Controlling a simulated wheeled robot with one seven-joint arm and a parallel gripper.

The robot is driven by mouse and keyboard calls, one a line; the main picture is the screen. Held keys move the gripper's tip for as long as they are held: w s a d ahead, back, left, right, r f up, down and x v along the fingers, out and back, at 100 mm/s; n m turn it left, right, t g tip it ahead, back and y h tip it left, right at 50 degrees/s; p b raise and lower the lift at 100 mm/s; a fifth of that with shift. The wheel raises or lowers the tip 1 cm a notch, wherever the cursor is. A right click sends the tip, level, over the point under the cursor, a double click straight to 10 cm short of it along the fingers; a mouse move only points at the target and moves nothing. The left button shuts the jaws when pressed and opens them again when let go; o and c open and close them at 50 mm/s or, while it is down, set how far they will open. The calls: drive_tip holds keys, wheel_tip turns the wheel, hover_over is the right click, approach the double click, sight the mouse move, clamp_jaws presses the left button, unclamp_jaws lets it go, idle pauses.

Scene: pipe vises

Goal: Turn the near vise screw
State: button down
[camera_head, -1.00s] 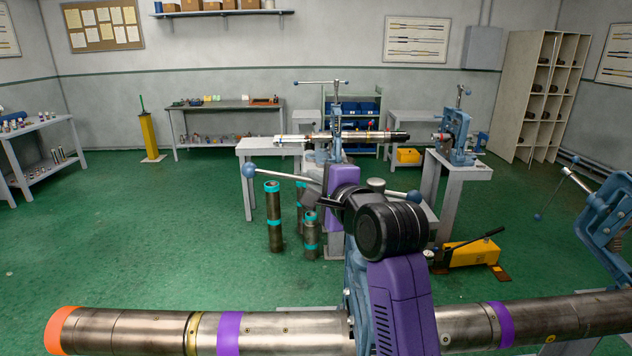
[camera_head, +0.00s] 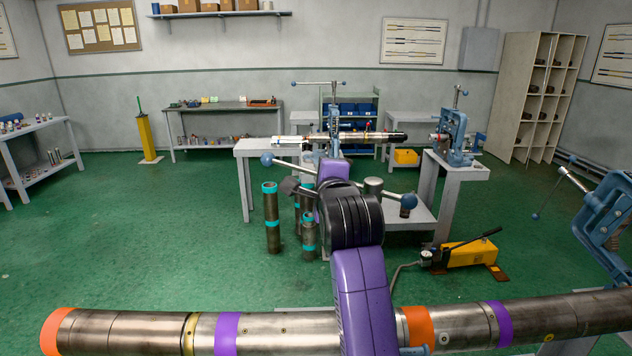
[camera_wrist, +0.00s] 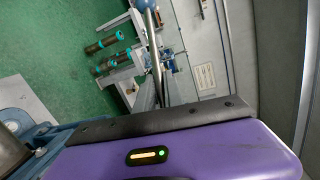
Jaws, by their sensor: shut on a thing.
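The near vise stands in front of me, its body almost wholly hidden behind my arm. Its screw handle is a steel bar (camera_head: 292,165) with a blue ball (camera_head: 267,159) at the far left end and another (camera_head: 409,201) at the nearer right end. The bar and one ball also show in the wrist view (camera_wrist: 153,40). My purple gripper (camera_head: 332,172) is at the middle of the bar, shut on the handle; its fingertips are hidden. A long steel pipe (camera_head: 270,332) with orange and purple bands lies across the front, passing behind my arm.
A second vise (camera_head: 455,135) stands on a bench behind right, and another blue vise (camera_head: 612,215) is at the right edge. A yellow hand pump (camera_head: 468,254) and upright pipe pieces (camera_head: 271,220) stand on the floor. Green floor at left is clear.

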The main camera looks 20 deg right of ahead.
drive_tip(key=d+m+h+b, duration=0.1)
drive_tip(key=w+d+m+g+h+b, duration=0.1)
drive_tip(key=h+b, duration=0.1)
drive_tip(key=d+m+h+b, duration=0.1)
drive_tip(key=b, duration=0.1)
drive_tip(key=shift+w+d+m+g+h, duration=0.25)
drive_tip(key=shift+d+m+g+h, duration=0.05)
drive_tip(key=shift+g+h, duration=0.1)
drive_tip(key=shift+r, duration=0.1)
drive_tip(key=c, duration=1.5)
unclamp_jaws()
drive_tip(key=shift+o, duration=0.2)
